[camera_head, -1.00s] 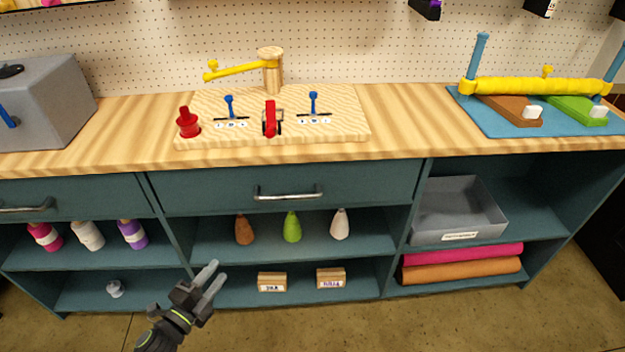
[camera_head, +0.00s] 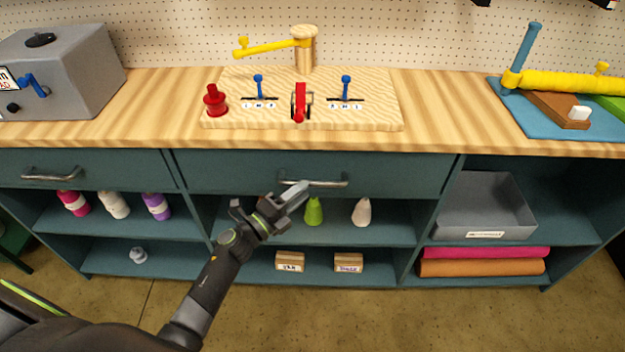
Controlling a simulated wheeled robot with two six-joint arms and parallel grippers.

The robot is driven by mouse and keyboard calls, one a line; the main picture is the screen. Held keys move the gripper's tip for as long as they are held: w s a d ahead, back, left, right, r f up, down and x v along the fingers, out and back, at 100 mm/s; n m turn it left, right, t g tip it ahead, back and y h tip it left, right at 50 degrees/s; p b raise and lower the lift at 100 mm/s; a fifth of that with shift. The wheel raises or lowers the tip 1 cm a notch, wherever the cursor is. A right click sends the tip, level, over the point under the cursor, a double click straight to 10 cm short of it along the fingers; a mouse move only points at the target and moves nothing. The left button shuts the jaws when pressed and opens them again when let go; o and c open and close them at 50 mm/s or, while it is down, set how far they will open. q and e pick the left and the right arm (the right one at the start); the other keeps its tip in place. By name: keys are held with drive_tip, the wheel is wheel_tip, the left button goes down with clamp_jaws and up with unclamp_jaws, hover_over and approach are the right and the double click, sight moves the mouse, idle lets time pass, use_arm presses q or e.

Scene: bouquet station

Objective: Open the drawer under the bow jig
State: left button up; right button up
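The bow jig (camera_head: 225,108) is a pale wooden board on the counter with a yellow arm on a wooden post, two blue levers, a red knob and a red clamp. The drawer (camera_head: 400,172) under it is teal and looks shut. Its metal handle (camera_head: 330,184) runs across the middle of its front. My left gripper (camera_head: 298,192) is in front of the drawer, with its fingertips over the left end of the handle. The fingers look close together; I cannot tell whether they hold the handle. My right gripper is not in view.
Another handled drawer (camera_head: 110,170) is at the left. Open shelves below hold bottles, cones (camera_head: 361,212) and small boxes (camera_head: 348,262). A grey bin (camera_head: 485,205) stands right. A grey machine (camera_head: 85,75) and a blue board (camera_head: 520,115) sit on the counter.

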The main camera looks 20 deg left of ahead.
sight(312, 181)
use_arm(q)
drive_tip(key=shift+x, duration=2.35)
clamp_jaws()
